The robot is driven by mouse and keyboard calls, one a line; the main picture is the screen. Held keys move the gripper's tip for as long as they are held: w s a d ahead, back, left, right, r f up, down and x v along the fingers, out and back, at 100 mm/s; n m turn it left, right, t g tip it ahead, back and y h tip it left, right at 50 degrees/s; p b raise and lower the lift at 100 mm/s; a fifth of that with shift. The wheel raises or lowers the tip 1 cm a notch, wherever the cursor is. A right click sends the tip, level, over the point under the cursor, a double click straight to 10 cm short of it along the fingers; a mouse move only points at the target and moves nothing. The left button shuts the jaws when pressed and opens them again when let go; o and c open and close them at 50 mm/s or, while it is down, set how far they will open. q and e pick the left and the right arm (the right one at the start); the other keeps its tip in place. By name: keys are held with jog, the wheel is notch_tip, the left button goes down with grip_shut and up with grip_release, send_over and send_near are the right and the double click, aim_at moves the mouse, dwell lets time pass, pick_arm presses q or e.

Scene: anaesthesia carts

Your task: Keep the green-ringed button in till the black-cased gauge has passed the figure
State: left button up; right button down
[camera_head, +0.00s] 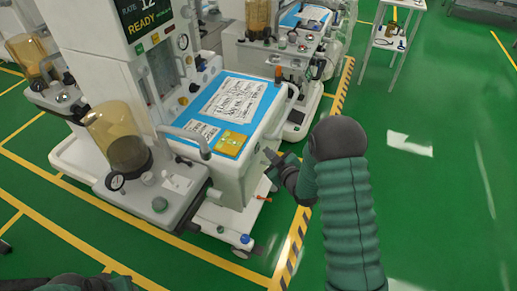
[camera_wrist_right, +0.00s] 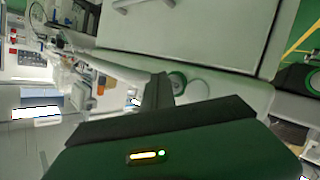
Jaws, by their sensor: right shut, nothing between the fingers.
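The near anaesthesia cart (camera_head: 237,180) fills the middle of the head view. A dark-rimmed gauge (camera_head: 115,181) with a pale face sits on its front ledge below an amber canister; its needle is too small to read. My right gripper (camera_head: 270,155) is shut and empty beside the cart's right side, well apart from that ledge button. In the right wrist view a green-ringed round part (camera_wrist_right: 178,82) shows just beyond my finger (camera_wrist_right: 158,90); I cannot tell whether they touch.
The cart's blue worktop (camera_head: 225,110) holds papers and a yellow panel. A curved grey handle (camera_head: 185,138) stands at its near edge. More carts (camera_head: 285,55) are behind. Green floor (camera_head: 440,180) is open at right, beyond a striped yellow-black line.

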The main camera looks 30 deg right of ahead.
dwell(0.7)
jog(key=shift+w+a+r, duration=0.1)
jog(key=shift+w+a, duration=0.15)
jog(key=shift+a, duration=0.1)
jog(key=shift+w+a, duration=0.3)
jog(key=shift+w, duration=0.1)
dwell(0.5)
dwell(3.0)
jog(key=shift+s+d, duration=0.6)
jog(key=shift+s, duration=0.1)
jog(key=shift+s, duration=0.1)
jog(key=s+d, duration=0.1)
jog(key=s, duration=0.1)
jog(key=s+d, duration=0.1)
jog(key=d, duration=0.1)
jog(key=shift+s+d, duration=0.15)
jog(key=shift+s, duration=0.2)
